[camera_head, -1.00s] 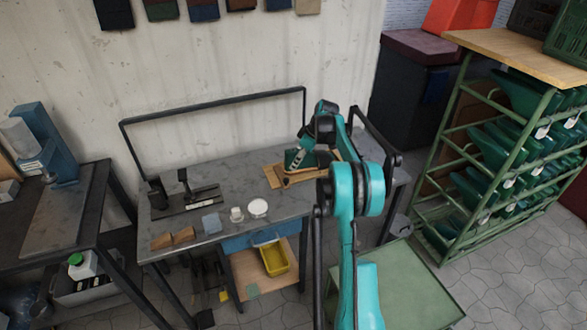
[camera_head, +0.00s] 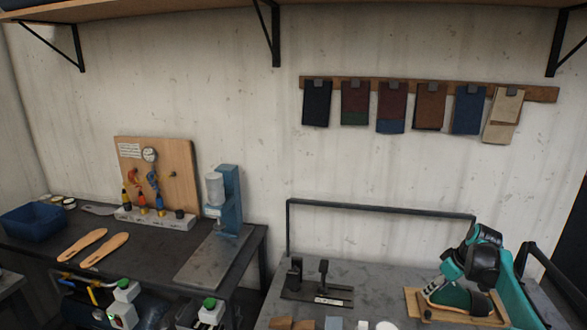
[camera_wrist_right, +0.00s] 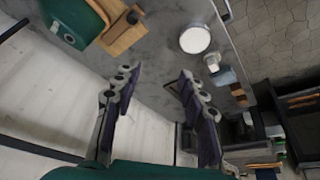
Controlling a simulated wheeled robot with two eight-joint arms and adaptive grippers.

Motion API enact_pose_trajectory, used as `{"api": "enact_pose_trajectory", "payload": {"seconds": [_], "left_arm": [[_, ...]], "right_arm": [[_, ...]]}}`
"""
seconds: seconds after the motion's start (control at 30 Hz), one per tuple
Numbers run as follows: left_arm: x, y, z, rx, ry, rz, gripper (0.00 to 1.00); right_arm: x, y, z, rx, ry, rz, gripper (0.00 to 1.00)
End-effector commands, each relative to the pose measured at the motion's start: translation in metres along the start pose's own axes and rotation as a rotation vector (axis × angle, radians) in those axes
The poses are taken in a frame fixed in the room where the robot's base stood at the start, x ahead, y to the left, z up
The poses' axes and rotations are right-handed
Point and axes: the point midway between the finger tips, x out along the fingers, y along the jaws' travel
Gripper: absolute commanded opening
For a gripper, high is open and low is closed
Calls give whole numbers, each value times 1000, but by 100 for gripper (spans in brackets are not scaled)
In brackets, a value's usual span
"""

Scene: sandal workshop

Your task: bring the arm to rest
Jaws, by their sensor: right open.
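My right arm (camera_head: 515,285) stands at the lower right of the head view, its teal and black wrist above the right side of the grey workbench (camera_head: 375,278). In the right wrist view my right gripper (camera_wrist_right: 158,75) is open, with nothing between its fingers. The board (camera_wrist_right: 122,36) also shows at the top left of the wrist view, apart from the fingers. My left gripper is not in view.
A black stand (camera_head: 322,287), a bent black frame (camera_head: 380,206) and a white round dish (camera_wrist_right: 195,39) are on the bench. The left table holds a blue bin (camera_head: 34,222), two soles (camera_head: 104,249) and a blue machine (camera_head: 229,200). Leather swatches (camera_head: 430,106) hang behind.

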Motion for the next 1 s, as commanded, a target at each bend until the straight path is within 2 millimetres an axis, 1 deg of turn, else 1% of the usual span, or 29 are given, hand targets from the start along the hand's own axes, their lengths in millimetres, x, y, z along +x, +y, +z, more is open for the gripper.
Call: {"api": "enact_pose_trajectory", "payload": {"seconds": [0.03,0.13,0.17,0.2,0.27,0.3,0.37,0.4,0.47,0.5,0.57,0.6,0.67,0.7,0.8,0.9,1.0], "left_arm": [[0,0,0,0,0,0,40],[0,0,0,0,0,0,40],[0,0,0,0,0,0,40],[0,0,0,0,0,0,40],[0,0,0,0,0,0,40],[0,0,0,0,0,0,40],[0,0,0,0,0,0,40],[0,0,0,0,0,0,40],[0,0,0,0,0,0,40],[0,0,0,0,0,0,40],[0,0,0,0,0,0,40],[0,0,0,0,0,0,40],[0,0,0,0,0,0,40],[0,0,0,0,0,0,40],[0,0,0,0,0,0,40],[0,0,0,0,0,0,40],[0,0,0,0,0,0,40]], "right_arm": [[-15,-27,-6,14,-1,12,42],[-38,-74,-11,62,4,45,42],[-45,-88,-11,76,5,54,42],[-53,-106,-10,94,11,66,42],[-64,-134,-6,120,18,84,42],[-71,-153,-2,138,25,95,42],[-79,-180,5,163,37,112,42],[-84,-198,12,182,46,122,42],[-89,-223,23,207,61,137,42],[-92,-240,32,223,73,145,42],[-94,-264,47,248,90,158,42],[-95,-279,57,264,104,165,42],[-94,-300,73,287,125,175,42],[-92,-313,85,304,139,179,42],[-86,-340,111,339,174,188,42],[-78,-358,132,368,203,192,42],[-72,-368,145,386,223,193,42]]}}
